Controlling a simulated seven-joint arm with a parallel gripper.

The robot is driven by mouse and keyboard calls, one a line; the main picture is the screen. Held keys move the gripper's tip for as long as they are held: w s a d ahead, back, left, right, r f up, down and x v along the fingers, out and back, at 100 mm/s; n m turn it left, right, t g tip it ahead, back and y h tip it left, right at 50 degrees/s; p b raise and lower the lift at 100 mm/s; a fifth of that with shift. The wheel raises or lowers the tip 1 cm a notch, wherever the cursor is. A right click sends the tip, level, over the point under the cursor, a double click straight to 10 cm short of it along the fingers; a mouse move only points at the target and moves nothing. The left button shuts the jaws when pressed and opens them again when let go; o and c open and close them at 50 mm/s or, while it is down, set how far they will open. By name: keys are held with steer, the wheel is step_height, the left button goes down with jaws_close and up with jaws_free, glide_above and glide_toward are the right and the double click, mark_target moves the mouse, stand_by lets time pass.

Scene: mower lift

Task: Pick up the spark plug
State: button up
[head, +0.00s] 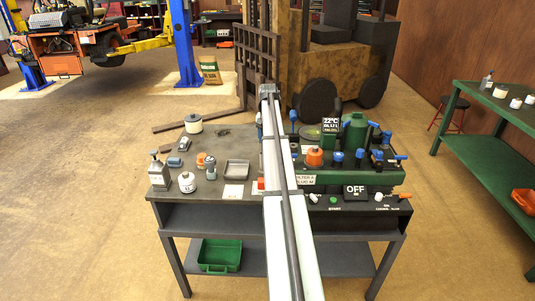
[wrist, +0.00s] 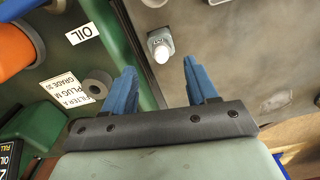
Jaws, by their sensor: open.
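A small white and grey piece (wrist: 160,45), which looks like the spark plug, is on the grey bench top in the wrist view, beside the green machine. My gripper (wrist: 159,64) is open, with its two blue fingers spread apart and nothing between them. The plug shows just beyond the fingertips, roughly in line with the gap. The height between fingers and plug is hard to tell. In the head view my arm runs up the middle and covers part of the bench; I cannot make out the plug there.
The green machine (wrist: 139,78) with labels stands close to my left finger in the wrist view. In the head view, bottles, a grey tray (head: 237,169) and small parts are on the left of the bench (head: 215,215). A display (head: 330,124) and blue-capped parts are at right.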

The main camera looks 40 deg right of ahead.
steer(key=shift+a+f, duration=0.15)
steer(key=shift+f, duration=2.7)
steer(key=shift+w, duration=0.1)
jaws_close()
steer(key=shift+r, duration=0.15)
steer(key=r, duration=0.9)
steer(key=shift+d+r, duration=0.1)
steer(key=shift+d, duration=0.1)
steer(key=s+d+r, duration=0.2)
steer(key=s+d, duration=0.5)
steer(key=d, duration=0.1)
steer(key=shift+d+r, duration=0.35)
steer(key=shift+r, duration=0.05)
